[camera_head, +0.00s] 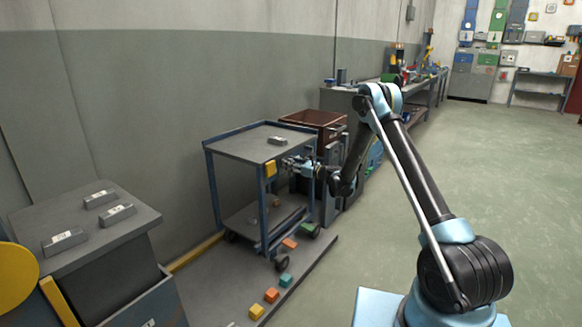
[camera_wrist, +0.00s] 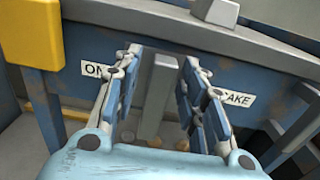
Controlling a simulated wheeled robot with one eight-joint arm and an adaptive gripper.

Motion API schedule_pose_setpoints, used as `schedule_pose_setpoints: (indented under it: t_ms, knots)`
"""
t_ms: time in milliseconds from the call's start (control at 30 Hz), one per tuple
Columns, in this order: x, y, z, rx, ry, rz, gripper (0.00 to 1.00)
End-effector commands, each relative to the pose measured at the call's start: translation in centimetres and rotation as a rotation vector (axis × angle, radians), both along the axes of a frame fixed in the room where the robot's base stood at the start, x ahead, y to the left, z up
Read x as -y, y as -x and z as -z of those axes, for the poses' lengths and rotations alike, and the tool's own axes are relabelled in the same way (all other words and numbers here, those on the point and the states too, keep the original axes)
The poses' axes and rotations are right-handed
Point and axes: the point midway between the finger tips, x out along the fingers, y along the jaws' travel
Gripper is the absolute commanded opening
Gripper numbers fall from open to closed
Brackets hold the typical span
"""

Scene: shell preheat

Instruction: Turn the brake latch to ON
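The brake latch (camera_wrist: 158,95) looks like a grey bar hanging at the cart's blue front rail in the wrist view. My gripper (camera_wrist: 160,58) is open, with one finger on each side of the bar. Narrow gaps seem to show beside the bar; contact cannot be made out. A white "ON" label (camera_wrist: 94,71) is left of the fingers. In the head view my gripper (camera_head: 292,164) is at the right front edge of the grey-topped cart (camera_head: 235,147).
A yellow block (camera_wrist: 35,32) sits on the cart's corner at left in the wrist view. A grey piece (camera_head: 277,141) lies on the cart top. Coloured blocks (camera_head: 271,295) lie on the floor platform. A grey stand (camera_head: 85,215) with grey pieces is at left. Floor at right is clear.

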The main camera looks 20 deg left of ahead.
Motion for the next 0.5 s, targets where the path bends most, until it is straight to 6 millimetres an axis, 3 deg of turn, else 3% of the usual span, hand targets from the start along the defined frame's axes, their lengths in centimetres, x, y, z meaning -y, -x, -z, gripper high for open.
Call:
schedule_pose_setpoints:
  t_ms: [200,367,500]
  knots:
    - [-0.01,-0.01,0.01,0.000,0.000,0.000,0.38]
    - [0.00,-0.01,0.01,0.000,0.000,0.000,0.02]
    - [0.02,-0.03,0.01,0.000,0.000,0.000,0.00]
